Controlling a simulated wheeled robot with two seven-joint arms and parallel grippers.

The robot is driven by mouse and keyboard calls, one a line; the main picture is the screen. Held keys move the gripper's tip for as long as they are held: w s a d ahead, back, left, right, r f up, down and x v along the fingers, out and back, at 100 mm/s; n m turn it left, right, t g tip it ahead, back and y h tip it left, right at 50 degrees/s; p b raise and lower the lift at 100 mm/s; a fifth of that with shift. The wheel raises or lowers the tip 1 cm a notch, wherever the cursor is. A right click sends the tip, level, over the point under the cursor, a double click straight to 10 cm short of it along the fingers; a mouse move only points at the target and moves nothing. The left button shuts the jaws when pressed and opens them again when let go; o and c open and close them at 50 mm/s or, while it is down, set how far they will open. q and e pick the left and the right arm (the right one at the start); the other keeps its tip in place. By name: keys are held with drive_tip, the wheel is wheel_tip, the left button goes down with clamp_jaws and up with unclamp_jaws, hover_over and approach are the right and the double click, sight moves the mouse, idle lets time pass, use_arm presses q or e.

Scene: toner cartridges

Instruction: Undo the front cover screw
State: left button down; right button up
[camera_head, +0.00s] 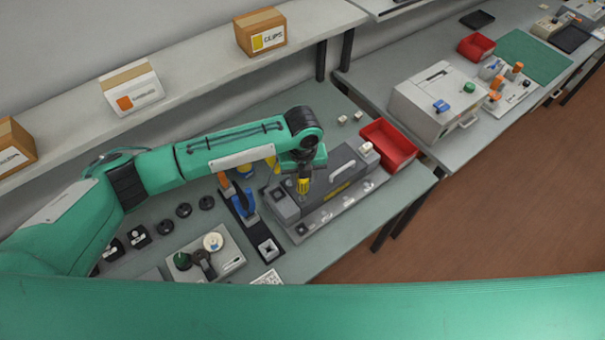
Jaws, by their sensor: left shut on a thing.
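A dark grey toner cartridge (345,186) with a white handle lies on the grey workbench. A lighter strip with small dark spots runs along its front side. My left gripper (304,174) points down above the cartridge's left part. It is shut on a yellow tool (303,186), which looks like a screwdriver. The tool's lower end is close to the cartridge, but I cannot tell whether it touches. The front cover screw is too small or hidden to make out. My right gripper is not in view.
A red bin (390,146) stands right behind the cartridge. A dark holder with a blue tool (243,203) stands left of it. A light tray (207,262) with round parts is at the front left. A shelf with cardboard boxes (261,31) runs along the back.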

use_arm(q)
drive_tip(key=shift+f, duration=0.1)
drive_tip(key=n, duration=0.6)
drive_tip(key=shift+n, duration=0.6)
drive_tip(key=n, duration=0.6)
drive_tip(key=shift+r, duration=0.55)
